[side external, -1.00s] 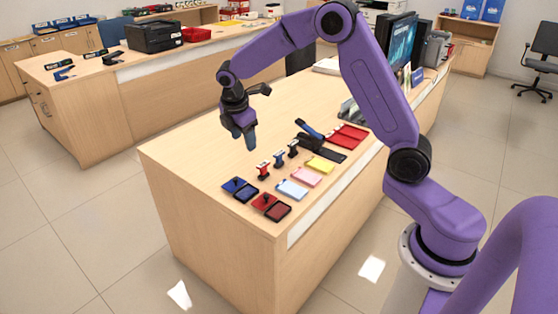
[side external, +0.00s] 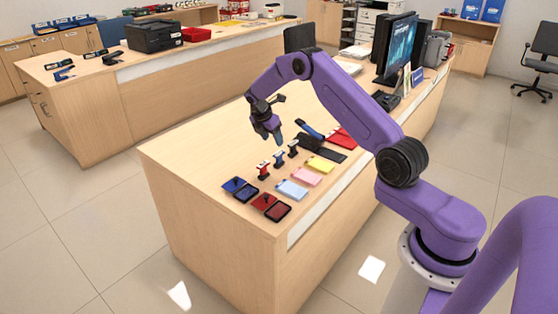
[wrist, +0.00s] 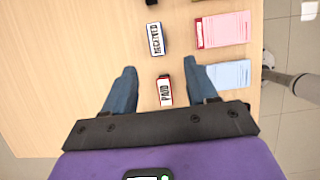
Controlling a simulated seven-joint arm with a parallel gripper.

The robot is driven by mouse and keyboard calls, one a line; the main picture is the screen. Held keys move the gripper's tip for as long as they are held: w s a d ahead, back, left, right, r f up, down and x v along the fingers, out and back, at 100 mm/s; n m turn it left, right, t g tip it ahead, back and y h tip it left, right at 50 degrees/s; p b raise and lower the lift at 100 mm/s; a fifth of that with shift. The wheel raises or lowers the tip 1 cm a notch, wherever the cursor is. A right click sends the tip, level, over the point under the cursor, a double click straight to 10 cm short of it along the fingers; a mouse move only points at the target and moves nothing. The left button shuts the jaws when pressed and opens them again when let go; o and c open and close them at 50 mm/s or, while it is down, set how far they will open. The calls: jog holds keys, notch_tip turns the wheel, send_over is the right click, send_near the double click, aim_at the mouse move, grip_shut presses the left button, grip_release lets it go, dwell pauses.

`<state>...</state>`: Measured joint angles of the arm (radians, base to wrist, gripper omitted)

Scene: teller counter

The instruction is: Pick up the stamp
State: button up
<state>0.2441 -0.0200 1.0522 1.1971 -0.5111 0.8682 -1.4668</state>
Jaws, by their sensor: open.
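Three upright stamps stand in a row on the teller counter. The front one is the red stamp (side external: 263,170); its top label reads PAID in the wrist view (wrist: 165,91). Behind it is the blue stamp (side external: 279,159), labelled RECEIVED in the wrist view (wrist: 155,39). The third is a black stamp (side external: 292,149), only its edge showing at the top of the wrist view. My gripper (side external: 272,130) is open and empty above the row, pointing down. In the wrist view its blue fingers (wrist: 159,72) lie to either side of the PAID stamp, which appears lower and untouched.
Pink (side external: 306,176), light blue (side external: 291,189) and yellow (side external: 320,164) pads lie right of the stamps. Blue (side external: 240,189) and red (side external: 271,206) ink pads sit near the front edge. A black tray (side external: 322,148) lies behind. The counter's left side is clear.

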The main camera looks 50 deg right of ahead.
aim_at(278, 153)
jog(key=x, duration=0.6)
jog(key=shift+d+f, duration=0.15)
jog(key=shift+f, duration=0.2)
jog(key=shift+w+x, duration=0.1)
jog(key=shift+x, duration=1.25)
jog(key=shift+w+x, duration=0.15)
jog(key=shift+x, duration=1.25)
jog(key=c, duration=1.1)
jog(key=shift+o, duration=0.2)
jog(key=shift+r, duration=0.2)
